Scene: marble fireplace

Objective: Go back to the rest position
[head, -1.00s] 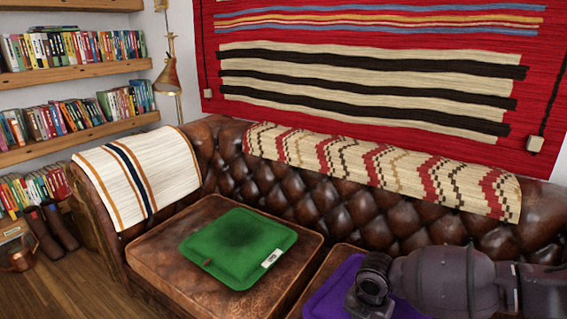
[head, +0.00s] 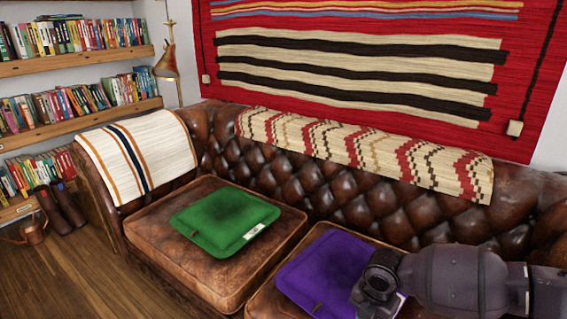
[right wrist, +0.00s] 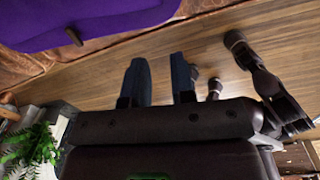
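My right arm (head: 455,280) comes in from the right in the head view, in front of the sofa's right part; its fingers do not show there. In the right wrist view my right gripper (right wrist: 158,75) has its two fingers apart, with only bare wooden floor behind the gap. It is open and empty. My left gripper is not in view. A green cushion (head: 225,220) lies on the left seat of the brown leather sofa (head: 185,250). A purple cushion (head: 325,265) lies on the seat to its right, partly hidden by my arm; it also shows in the right wrist view (right wrist: 95,20).
Bookshelves (head: 75,130) stand at the left, with a copper can (head: 33,230) and boots (head: 60,208) on the floor. A brass lamp (head: 167,65) stands behind the sofa. A green plant (right wrist: 35,150) shows in the right wrist view. The wooden floor (head: 75,280) is clear at front left.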

